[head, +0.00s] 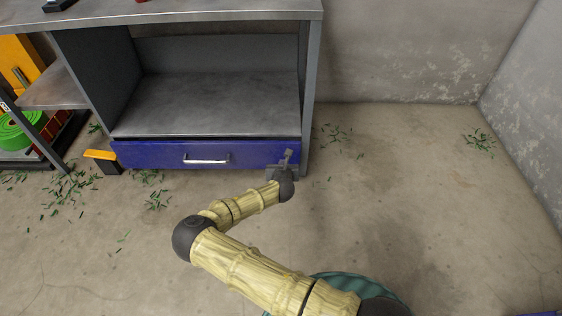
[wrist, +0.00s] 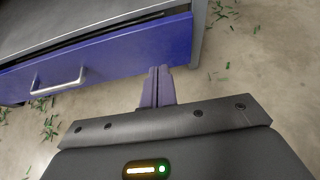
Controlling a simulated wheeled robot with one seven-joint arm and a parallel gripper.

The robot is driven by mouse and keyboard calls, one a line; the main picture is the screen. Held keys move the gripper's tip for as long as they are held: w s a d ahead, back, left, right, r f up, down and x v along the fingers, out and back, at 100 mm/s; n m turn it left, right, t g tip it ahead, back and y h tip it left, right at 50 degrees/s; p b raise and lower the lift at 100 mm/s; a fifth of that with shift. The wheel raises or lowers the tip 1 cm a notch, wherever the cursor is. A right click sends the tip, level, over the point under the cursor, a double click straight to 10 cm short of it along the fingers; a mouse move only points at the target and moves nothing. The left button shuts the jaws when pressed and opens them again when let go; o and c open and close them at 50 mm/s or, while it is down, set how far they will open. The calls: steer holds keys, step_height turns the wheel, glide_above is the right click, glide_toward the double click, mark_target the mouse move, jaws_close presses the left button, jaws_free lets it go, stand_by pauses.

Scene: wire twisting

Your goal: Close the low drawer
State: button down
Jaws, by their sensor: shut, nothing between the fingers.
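The low drawer (head: 150,155) is a blue front with a silver bar handle (head: 206,159), under the open shelf of a grey metal workbench. A thin dark gap runs along its top edge, so it looks slightly open. My gripper (head: 288,156) is at the right end of the drawer front, its fingers shut and empty. In the wrist view the drawer front (wrist: 120,60) and handle (wrist: 60,82) show at the left, and my shut fingertips (wrist: 160,72) overlap the front's lower right part. Whether they touch it I cannot tell.
The workbench's right leg (head: 312,90) stands just beside the drawer's right end. A side rack with a green coil (head: 18,132) is at the left. A yellow-topped block (head: 100,156) sits by the drawer's left end. Green scraps litter the concrete floor; the right side is open floor.

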steer(key=shift+s+a, duration=0.25)
steer(key=shift+a, duration=0.1)
steer(key=c, duration=1.8)
jaws_free()
steer(key=shift+c, duration=0.2)
steer(key=o, duration=0.3)
steer(key=shift+d+r, duration=0.2)
steer(key=shift+d, duration=0.15)
steer(key=shift+o, duration=0.8)
steer(key=s+d+r+m+g+h+p, duration=0.1)
steer(key=s+d+r+m+g+h, duration=0.1)
steer(key=d+m, duration=0.6)
step_height(320, 180, up, 2)
steer(key=shift+s+d+r+m+h+p, duration=0.1)
steer(key=shift+s+d+m+h+p, duration=0.1)
steer(key=shift+d+m+h+p, duration=0.25)
steer(key=s+d+r+m+g+h+p, duration=0.1)
steer(key=s+d+r+m+g+p, duration=0.15)
steer(key=s+d+r+m, duration=0.55)
steer(key=s+a+r+m+g+y+p, duration=0.2)
steer(key=s+r+m, duration=0.7)
steer(key=s+r, duration=0.1)
steer(key=s+a+r+m+g+y+p, duration=0.2)
steer(key=s+r+m+g, duration=0.1)
steer(key=s+r+m, duration=0.6)
steer(key=v, duration=0.4)
steer(key=shift+s+a+p, duration=0.2)
steer(key=shift+p, duration=0.1)
steer(key=shift+m+y, duration=0.25)
